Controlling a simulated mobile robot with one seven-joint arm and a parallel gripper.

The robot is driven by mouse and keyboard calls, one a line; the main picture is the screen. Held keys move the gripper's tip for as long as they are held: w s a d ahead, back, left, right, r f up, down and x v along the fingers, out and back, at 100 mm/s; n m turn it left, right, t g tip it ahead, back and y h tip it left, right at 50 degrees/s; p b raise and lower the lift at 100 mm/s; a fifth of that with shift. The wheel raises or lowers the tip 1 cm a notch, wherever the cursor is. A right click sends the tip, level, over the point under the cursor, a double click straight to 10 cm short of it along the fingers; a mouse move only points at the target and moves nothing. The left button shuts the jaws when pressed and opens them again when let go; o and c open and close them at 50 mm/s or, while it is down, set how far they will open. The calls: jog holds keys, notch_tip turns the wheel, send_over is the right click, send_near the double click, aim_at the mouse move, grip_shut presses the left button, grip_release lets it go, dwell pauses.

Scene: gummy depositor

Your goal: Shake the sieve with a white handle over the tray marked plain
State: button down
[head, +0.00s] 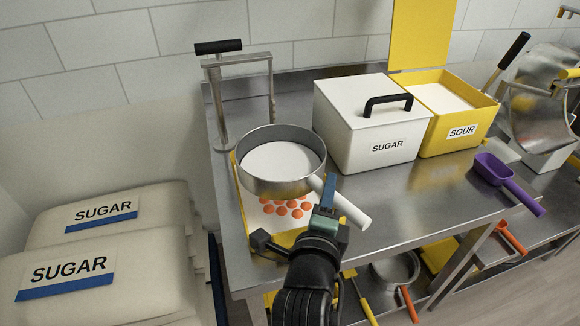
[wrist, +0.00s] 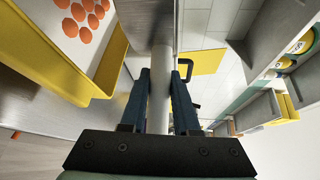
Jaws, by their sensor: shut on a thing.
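The sieve (head: 285,187) is a round metal pan with a white handle (head: 351,208) and white powder inside. It is held above a yellow tray (head: 242,212), roughly level. Several orange gummies show on the tray's pale bed below the sieve; the rest of the bed is hidden. No marking on the tray can be read. My gripper (head: 328,203) is shut on the white handle. In the wrist view, the handle (wrist: 160,92) runs between the blue fingers of my gripper (wrist: 160,75), and the yellow tray (wrist: 45,52) with orange gummies lies to the left.
A metal stand (head: 221,105) with a black bar rises behind the sieve. A lidded white SUGAR bin (head: 345,125) and an open yellow SOUR bin (head: 445,145) stand to the right. A purple scoop (head: 510,185) lies near the table edge. SUGAR sacks (head: 110,250) are at left.

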jog(key=shift+d+r, duration=0.1)
jog(key=shift+d, duration=0.7)
jog(key=shift+a+f+b, duration=0.2)
jog(key=shift+a+b, duration=0.5)
jog(key=shift+a, duration=0.6)
jog(key=shift+a+r, duration=0.15)
jog(key=shift+a, duration=0.15)
jog(key=shift+d, duration=0.1)
